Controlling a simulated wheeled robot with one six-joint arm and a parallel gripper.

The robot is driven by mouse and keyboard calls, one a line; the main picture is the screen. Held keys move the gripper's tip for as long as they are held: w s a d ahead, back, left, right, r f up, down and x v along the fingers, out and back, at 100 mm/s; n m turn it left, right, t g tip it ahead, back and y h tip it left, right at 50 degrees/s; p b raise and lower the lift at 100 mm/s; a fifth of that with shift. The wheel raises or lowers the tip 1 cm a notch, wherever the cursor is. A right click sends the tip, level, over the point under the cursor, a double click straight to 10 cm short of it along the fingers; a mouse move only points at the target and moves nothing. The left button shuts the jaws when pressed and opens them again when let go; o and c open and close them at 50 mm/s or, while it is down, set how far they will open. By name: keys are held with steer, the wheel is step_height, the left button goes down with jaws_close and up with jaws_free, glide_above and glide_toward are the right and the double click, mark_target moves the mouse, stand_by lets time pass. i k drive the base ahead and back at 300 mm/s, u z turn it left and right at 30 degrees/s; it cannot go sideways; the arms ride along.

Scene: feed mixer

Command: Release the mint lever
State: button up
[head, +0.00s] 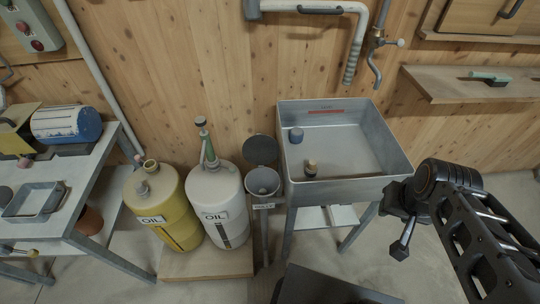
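A mint-green lever (209,148) stands up at the top of the white oil container (216,195), left of the metal sink.
A yellow oil container (164,205) stands beside the white one on a wooden platform (208,264). A grey bin with a raised lid (261,150) sits between the white container and the sink (391,182). A workbench (92,190) is at left. A shelf (450,90) hangs at right.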

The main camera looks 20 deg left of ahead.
mark_target(232, 169)
steer(key=z, duration=0.2)
steer(key=k, duration=0.8)
steer(key=u, duration=1.35)
steer(key=i, duration=1)
